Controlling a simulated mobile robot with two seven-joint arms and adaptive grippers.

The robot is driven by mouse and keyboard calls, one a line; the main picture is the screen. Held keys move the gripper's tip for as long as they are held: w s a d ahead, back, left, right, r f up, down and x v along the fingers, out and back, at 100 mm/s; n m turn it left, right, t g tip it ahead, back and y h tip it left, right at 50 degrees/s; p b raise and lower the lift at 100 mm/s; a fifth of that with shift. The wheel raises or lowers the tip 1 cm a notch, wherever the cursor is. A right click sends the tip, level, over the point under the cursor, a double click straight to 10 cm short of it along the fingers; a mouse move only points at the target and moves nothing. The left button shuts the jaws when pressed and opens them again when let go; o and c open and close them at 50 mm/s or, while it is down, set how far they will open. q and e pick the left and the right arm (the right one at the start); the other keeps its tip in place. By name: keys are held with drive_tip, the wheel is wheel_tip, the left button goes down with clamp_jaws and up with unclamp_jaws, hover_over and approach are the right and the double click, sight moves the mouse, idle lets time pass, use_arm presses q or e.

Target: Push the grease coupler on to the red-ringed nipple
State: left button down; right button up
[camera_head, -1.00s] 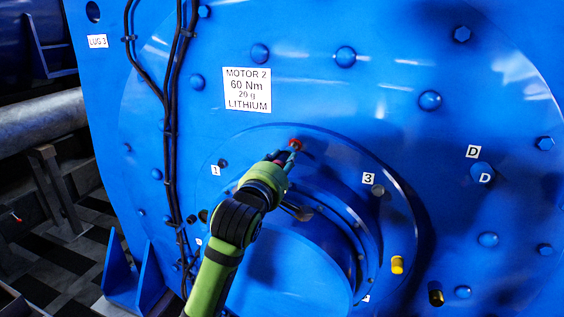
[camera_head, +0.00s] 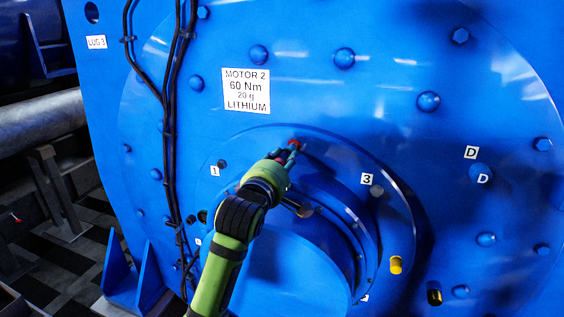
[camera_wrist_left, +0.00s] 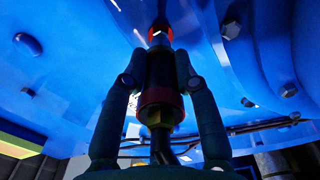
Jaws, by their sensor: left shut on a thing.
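My left gripper (camera_head: 287,160) reaches up from below to the blue motor face, and its fingers are shut on the grease coupler. In the left wrist view the coupler (camera_wrist_left: 160,76) is a dark cylinder with red bands and a brass-coloured lower end, held upright between both fingers. The red-ringed nipple (camera_wrist_left: 160,35) is straight above the coupler's tip, in line with it. In the head view the red ring (camera_head: 295,145) shows just beyond the fingertips. The tip is at or very close to the nipple; I cannot tell whether it is seated. My right gripper is not in view.
The motor label (camera_head: 246,91) reads MOTOR 2, 60 Nm, 20 g, LITHIUM. A round flange and hub stand out below the nipple. Black cables (camera_head: 171,130) run down at left. Tags 1 (camera_head: 214,171) and 3 (camera_head: 367,179) flank the nipple. A yellow cap (camera_head: 396,265) is lower right.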

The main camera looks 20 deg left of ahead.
use_arm(q)
drive_tip(key=shift+w+r, duration=0.1)
drive_tip(key=shift+w, duration=0.8)
drive_tip(key=c, duration=1.2)
unclamp_jaws()
drive_tip(key=o, duration=0.3)
drive_tip(key=s, duration=1.2)
drive_tip(key=shift+a, duration=0.15)
